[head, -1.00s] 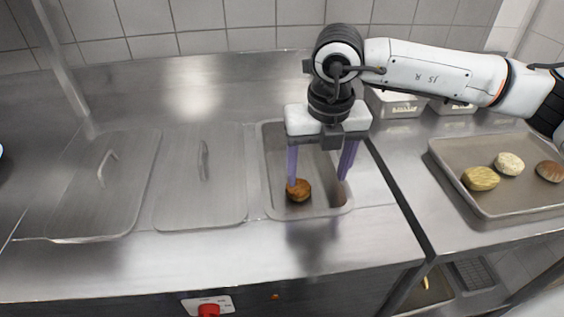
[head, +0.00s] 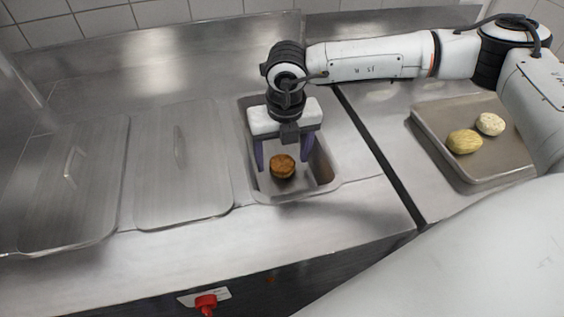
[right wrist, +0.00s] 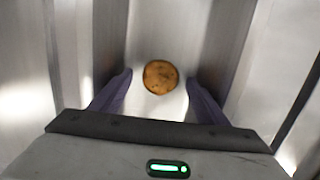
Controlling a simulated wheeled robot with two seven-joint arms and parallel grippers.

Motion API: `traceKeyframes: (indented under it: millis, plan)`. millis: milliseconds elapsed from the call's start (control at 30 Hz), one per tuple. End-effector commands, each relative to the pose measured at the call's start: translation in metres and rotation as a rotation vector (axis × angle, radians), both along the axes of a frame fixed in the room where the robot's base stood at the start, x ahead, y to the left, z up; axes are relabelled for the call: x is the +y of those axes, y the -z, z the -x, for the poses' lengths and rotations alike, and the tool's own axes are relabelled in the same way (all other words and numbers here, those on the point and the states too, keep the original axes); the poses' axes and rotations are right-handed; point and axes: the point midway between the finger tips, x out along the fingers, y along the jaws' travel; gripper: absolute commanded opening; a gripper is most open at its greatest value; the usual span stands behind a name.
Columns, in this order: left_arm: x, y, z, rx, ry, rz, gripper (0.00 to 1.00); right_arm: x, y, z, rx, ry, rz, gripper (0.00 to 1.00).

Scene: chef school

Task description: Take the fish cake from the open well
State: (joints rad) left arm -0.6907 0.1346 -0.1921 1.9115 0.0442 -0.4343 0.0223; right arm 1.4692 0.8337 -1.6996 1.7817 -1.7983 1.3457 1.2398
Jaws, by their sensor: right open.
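The fish cake (head: 282,166), a round browned patty, lies in the open well (head: 327,168), a rectangular metal recess in the counter. My right gripper (head: 283,163) points down into the well with its purple fingers spread, one on each side of the cake in the head view. In the right wrist view the cake (right wrist: 160,77) lies centred between the open fingers (right wrist: 160,85) and a little beyond their tips, apart from both. Nothing is held. My left gripper is out of view.
Two wells left of the open one have closed metal lids (head: 184,170) with handles. A tray (head: 447,166) with pale and yellowish patties stands on the right counter, partly behind my right arm. A red knob (head: 206,303) is on the counter front. The counter before the wells is clear.

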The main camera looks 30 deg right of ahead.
Motion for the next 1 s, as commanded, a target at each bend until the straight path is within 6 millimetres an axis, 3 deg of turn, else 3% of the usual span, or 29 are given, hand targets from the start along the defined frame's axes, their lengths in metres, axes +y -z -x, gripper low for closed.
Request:
traceKeyframes:
  millis: [100,367,633,867,1000]
  plan:
    - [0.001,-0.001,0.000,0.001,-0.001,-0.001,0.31,-0.001,0.011,-0.001,0.001,0.001,0.001,0.69]
    - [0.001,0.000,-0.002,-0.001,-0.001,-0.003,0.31,-0.001,0.013,-0.001,0.000,0.001,0.000,0.67]
    - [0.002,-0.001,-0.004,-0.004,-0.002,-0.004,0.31,-0.001,0.012,-0.001,0.000,0.001,0.000,0.23]
    - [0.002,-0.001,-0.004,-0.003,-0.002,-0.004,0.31,-0.001,0.011,-0.002,-0.001,0.001,-0.001,0.23]
    - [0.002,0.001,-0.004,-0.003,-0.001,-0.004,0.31,0.000,-0.004,-0.002,-0.005,0.001,-0.002,0.23]
